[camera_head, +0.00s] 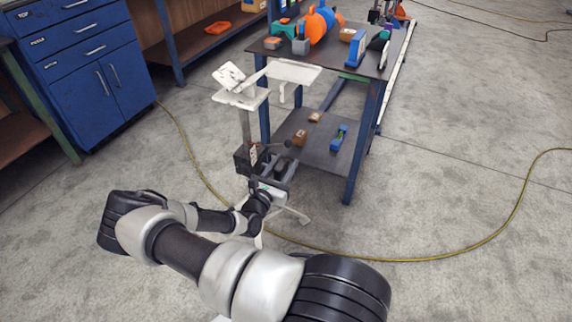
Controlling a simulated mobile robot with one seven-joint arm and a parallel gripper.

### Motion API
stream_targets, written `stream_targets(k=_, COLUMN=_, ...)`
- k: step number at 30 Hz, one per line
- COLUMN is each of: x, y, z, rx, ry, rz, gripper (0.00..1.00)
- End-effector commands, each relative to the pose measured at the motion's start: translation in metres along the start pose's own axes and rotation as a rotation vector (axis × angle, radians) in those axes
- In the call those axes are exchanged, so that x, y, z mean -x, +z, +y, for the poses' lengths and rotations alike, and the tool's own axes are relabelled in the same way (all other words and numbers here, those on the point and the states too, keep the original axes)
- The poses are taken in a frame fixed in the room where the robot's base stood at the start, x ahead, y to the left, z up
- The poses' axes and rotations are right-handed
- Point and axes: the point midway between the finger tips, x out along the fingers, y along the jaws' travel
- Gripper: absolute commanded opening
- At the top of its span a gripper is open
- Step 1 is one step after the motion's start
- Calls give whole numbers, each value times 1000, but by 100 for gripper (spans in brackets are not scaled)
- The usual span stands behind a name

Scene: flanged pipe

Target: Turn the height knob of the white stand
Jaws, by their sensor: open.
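The white stand (245,118) is upright left of the workbench, with a tray-like top on a thin column and white feet on the floor. A dark block (243,160) sits low on its column. A small dark round end on a thin rod (288,143), which looks like the height knob, sticks out to the right of the column. My gripper (279,164) is open just below and in front of this knob, apparently with nothing between its fingers. I cannot tell whether it touches the knob. My arm and gripper hide the lower column.
A blue-legged workbench (352,175) with items on both levels stands close behind and right of my gripper. Blue drawers (75,60) stand at the left. A yellow cable (440,258) crosses the floor. The floor at the right is otherwise clear.

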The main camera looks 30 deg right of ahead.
Motion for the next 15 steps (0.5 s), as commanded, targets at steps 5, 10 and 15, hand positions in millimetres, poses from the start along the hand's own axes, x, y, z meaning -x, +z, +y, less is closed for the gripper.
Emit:
stream_targets(k=5, x=-13, y=0, z=0, rx=-1, ry=0, rz=0, gripper=41)
stream_targets(k=10, x=-14, y=0, z=0, rx=0, ry=0, rz=1, gripper=41)
stream_targets(k=15, x=-14, y=0, z=0, rx=0, ry=0, rz=0, gripper=32)
